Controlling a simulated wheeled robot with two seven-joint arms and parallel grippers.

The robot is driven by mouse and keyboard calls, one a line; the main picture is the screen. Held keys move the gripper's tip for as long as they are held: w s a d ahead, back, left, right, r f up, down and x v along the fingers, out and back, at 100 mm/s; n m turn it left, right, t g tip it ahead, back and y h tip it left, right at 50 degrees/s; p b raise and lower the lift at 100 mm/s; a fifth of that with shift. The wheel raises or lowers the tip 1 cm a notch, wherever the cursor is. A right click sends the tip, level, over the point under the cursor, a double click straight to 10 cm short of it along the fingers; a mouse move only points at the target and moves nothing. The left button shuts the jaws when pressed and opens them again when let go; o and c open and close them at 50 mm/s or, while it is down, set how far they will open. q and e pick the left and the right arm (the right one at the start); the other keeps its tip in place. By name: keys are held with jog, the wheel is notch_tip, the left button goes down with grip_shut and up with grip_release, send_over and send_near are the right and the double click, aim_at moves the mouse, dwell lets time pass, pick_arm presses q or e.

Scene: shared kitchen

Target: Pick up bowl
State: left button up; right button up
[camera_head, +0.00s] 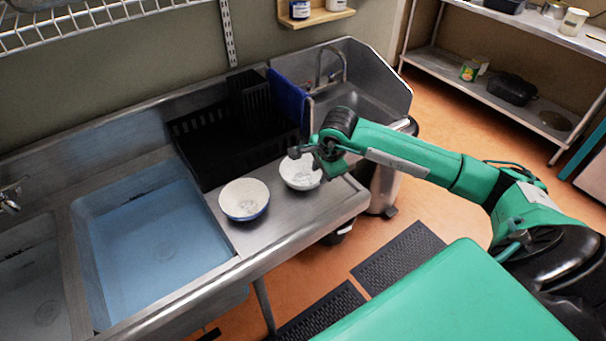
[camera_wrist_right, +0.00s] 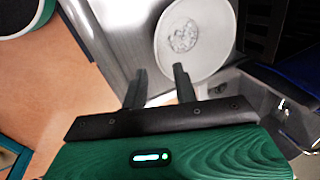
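Two white bowls stand on the metal drainboard. One bowl (camera_head: 244,199), with a blue outside, is nearer the water-filled basin. The other bowl (camera_head: 299,174) is to its right, near the drainboard's right end, partly covered by my right gripper (camera_head: 312,156). In the wrist view my right gripper (camera_wrist_right: 160,84) is open, with a gap between its two dark fingers and nothing in it. A white bowl (camera_wrist_right: 194,40) lies beyond the fingertips there; the right finger overlaps its rim. I cannot tell whether it touches. My left gripper is not in view.
A black rack (camera_head: 215,140) stands behind the bowls, with a blue cloth (camera_head: 287,97) beside it. A basin of bluish water (camera_head: 150,240) is at left. A small sink (camera_head: 350,95) and a bin (camera_head: 383,185) are at right. The drainboard in front of the bowls is clear.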

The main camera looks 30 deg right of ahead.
jog(key=p+x, duration=0.2)
jog(key=x, duration=0.2)
jog(key=shift+s+a, duration=0.15)
jog(key=shift+f+p, duration=0.3)
jog(key=shift+f, duration=0.15)
grip_shut()
